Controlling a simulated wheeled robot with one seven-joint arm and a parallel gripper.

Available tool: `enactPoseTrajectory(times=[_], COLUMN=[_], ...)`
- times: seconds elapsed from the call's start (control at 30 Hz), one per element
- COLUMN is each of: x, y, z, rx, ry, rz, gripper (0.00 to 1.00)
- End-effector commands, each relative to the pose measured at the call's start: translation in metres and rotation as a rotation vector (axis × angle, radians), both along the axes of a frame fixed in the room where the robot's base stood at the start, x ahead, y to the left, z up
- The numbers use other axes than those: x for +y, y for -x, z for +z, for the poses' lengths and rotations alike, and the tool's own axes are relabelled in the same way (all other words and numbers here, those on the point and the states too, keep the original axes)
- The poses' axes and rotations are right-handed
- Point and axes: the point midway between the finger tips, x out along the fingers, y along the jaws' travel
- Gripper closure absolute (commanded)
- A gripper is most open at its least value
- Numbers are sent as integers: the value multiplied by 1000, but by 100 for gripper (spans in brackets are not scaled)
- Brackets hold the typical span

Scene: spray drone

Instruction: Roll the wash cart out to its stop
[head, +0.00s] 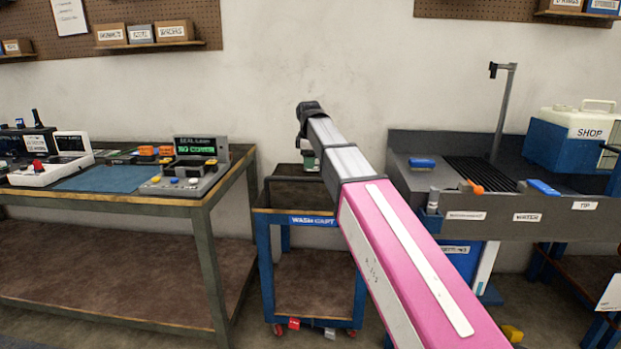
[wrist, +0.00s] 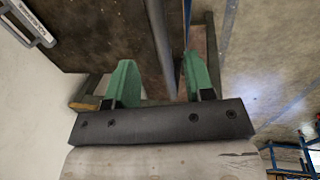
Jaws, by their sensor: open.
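The wash cart (head: 313,221) stands in the head view between the workbench and the sink unit. It has a blue frame, a dark top tray, a brown lower shelf and a "WASH CART" label on its front. My arm crosses in front of its right side. My gripper (head: 309,161) hangs at the cart's back edge, partly hidden by my arm. In the wrist view, my gripper (wrist: 160,78) has its two green fingers apart, with a dark bar (wrist: 158,45) running between them. I cannot tell whether the fingers touch the bar. The cart's stop cannot be made out.
The workbench (head: 206,200) with devices on it stands left of the cart. The sink unit (head: 450,213) stands close on the right. Red parts show at the cart's lower front, near its casters (head: 293,323). A wall is behind.

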Motion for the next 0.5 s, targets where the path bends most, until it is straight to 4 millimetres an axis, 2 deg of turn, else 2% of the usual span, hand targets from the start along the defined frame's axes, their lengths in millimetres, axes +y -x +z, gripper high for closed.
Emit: enactPoseTrajectory(times=[0.1, 0.3, 0.5], x=[0, -1, -1], y=[-4, -10, -14], z=[-22, -52, -69], rx=[2, 1, 0], ry=[1, 0, 0], rz=[-1, -1, -2], gripper=[52, 52, 52])
